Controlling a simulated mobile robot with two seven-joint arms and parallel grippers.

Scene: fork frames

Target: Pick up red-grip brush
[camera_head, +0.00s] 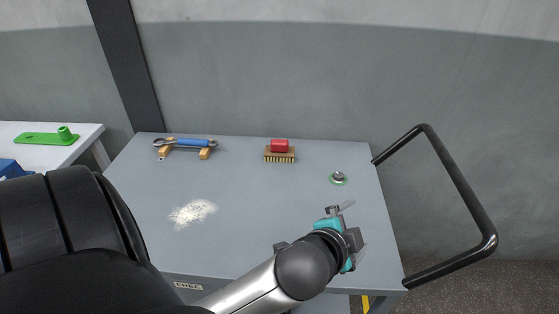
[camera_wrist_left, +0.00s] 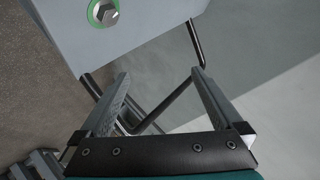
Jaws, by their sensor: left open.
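The red-grip brush (camera_head: 280,147) rests on the grey cart top near its back edge, right of centre. It has a red block grip on top and tan bristles below. My left gripper (camera_head: 354,228) is over the right front part of the cart top, nearer to me and to the right of the brush, well apart from it. In the left wrist view its two fingers (camera_wrist_left: 158,76) are spread with nothing between them. The brush does not show in the left wrist view. My right gripper is in neither view.
A bolt in a green ring (camera_head: 338,178) lies on the grey cart top (camera_head: 240,225). A blue-handled wrench (camera_head: 190,143) rests on wooden supports at the back left. Pale powder (camera_head: 193,212) lies at left. A black handle (camera_head: 465,190) juts out right. The middle is clear.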

